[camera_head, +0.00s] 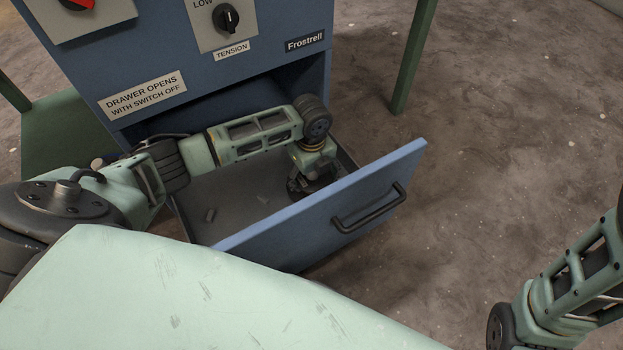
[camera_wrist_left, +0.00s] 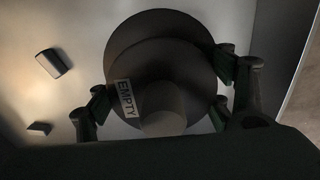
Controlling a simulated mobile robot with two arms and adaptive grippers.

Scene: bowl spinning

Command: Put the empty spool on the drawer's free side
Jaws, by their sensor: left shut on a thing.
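The empty spool (camera_wrist_left: 160,50) is dark and round, with a white label reading EMPTY, and fills the middle of the left wrist view. My left gripper (camera_wrist_left: 163,95) has its fingers on opposite sides of the spool and is shut on it. In the head view my left gripper (camera_head: 311,182) points down inside the open drawer (camera_head: 323,216), at its right part. The spool is hard to tell from the dark gripper there. Whether it touches the drawer floor is unclear. My right gripper is out of view.
The drawer floor left of my gripper is mostly bare, with two small grey pieces, one left (camera_head: 210,215) and one right (camera_head: 263,199). The blue drawer front has a dark handle (camera_head: 369,208). The blue cabinet (camera_head: 150,50) stands above. My right forearm is at lower right.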

